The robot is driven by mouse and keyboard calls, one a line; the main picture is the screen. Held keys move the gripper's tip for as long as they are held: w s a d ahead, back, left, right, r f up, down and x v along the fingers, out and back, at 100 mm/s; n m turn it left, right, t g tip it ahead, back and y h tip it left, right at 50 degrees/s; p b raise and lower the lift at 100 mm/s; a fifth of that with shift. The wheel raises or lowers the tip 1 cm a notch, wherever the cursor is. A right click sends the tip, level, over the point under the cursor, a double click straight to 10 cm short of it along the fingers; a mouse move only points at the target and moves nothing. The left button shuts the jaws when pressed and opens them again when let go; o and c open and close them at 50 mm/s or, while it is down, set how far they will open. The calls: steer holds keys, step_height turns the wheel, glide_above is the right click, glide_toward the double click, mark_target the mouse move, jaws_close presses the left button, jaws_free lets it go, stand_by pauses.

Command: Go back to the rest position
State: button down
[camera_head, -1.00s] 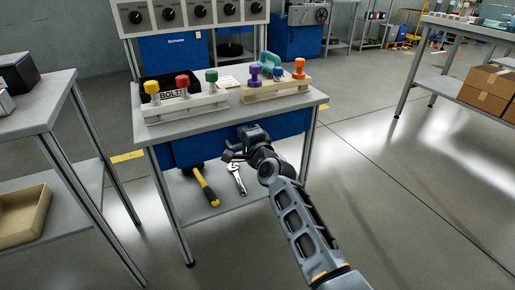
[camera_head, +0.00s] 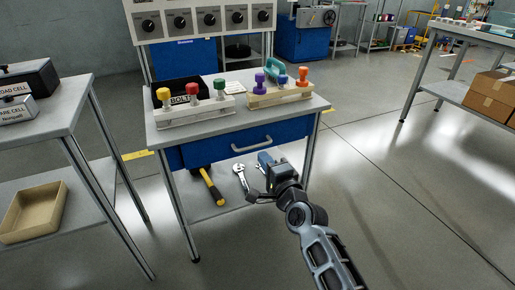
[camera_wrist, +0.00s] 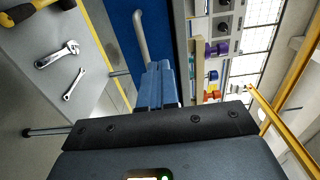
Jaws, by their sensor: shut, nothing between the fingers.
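My gripper (camera_head: 264,158) is shut and empty in front of the workbench, just below the drawer handle (camera_head: 252,146). In the wrist view the blue fingers (camera_wrist: 158,82) are together, pointing toward the drawer side, with the handle (camera_wrist: 141,38) just beyond and to the left, apart from them. The blue drawer (camera_head: 205,151) sits under the grey bench top (camera_head: 215,121) and looks closed or nearly so.
A hammer (camera_head: 209,187) and wrenches (camera_head: 240,176) lie on the lower shelf. Button racks (camera_head: 195,117) stand on the bench top. A side table (camera_head: 50,112) with load cell boxes stands left. Open floor (camera_head: 400,210) lies to the right.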

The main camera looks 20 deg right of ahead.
steer(key=s+f+n+g, duration=0.1)
steer(key=s+f+n, duration=0.2)
steer(key=s, duration=0.7)
steer(key=s+f+n, duration=0.3)
steer(key=s+f, duration=0.1)
steer(key=s, duration=0.7)
steer(key=s+a+r+n+g, duration=0.15)
steer(key=s+n, duration=0.25)
steer(key=s, duration=0.6)
steer(key=s+r+n, duration=0.2)
steer(key=s+n, duration=0.1)
steer(key=s, duration=0.7)
steer(key=s+a+r+n, duration=0.2)
steer(key=s+r+n, duration=0.3)
steer(key=s+r, duration=0.55)
step_height(320, 180, up, 18)
steer(key=p, duration=1.8)
steer(key=shift+f+g+p, duration=0.25)
steer(key=shift+g+p, duration=0.1)
steer(key=shift+p, duration=0.05)
steer(key=c, duration=1.8)
jaws_free()
steer(key=shift+c, duration=0.2)
